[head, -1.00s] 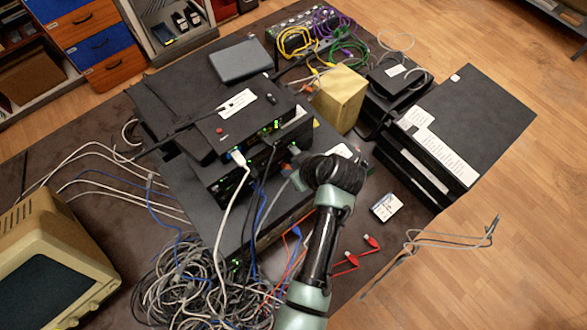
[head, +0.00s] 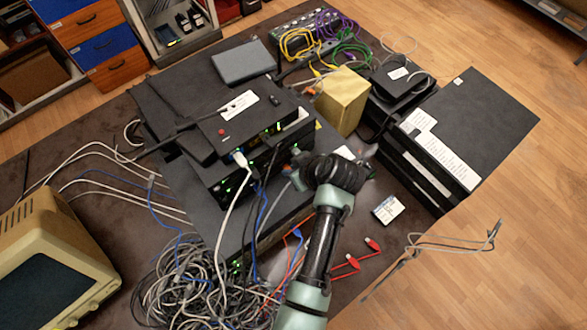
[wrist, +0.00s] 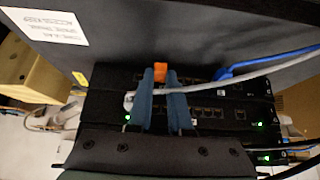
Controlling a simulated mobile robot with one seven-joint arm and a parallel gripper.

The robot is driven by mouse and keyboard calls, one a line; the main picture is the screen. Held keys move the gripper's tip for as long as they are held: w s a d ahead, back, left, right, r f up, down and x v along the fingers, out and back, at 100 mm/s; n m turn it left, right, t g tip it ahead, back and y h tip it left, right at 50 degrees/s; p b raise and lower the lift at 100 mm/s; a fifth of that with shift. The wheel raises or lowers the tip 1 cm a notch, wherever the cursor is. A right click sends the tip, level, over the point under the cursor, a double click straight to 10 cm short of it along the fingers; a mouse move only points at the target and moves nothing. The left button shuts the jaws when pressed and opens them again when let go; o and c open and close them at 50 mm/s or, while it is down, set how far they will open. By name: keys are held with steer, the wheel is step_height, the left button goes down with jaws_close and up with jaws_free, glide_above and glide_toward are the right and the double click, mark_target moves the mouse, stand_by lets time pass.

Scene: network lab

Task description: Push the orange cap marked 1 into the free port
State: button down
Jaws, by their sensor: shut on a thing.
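In the wrist view the orange cap (wrist: 160,72) sits between the tips of my gripper's two blue fingers (wrist: 161,82), which are shut on it. Its number cannot be read. Behind the fingers is the dark face of the network unit (wrist: 212,93), with a row of ports (wrist: 208,112) partly covered by the fingers. Which port is free, and whether the cap touches one, I cannot tell. In the head view my gripper (head: 303,165) is at the right end of the front of the stacked network units (head: 232,180). The cap is hidden there.
A white cable (wrist: 235,80) and a blue cable (wrist: 270,62) cross close to the fingers. A tan box (head: 343,100) stands behind my gripper. A cable heap (head: 205,285) lies at the front, red-ended leads (head: 350,262) to the right. A large monitor (head: 50,265) stands at left.

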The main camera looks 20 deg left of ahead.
steer(key=c, duration=0.8)
jaws_free()
steer(key=shift+o, duration=0.2)
steer(key=shift+r, duration=0.1)
steer(key=shift+w, duration=0.1)
steer(key=b+v, duration=0.1)
steer(key=v, duration=1.2)
steer(key=shift+b, duration=0.35)
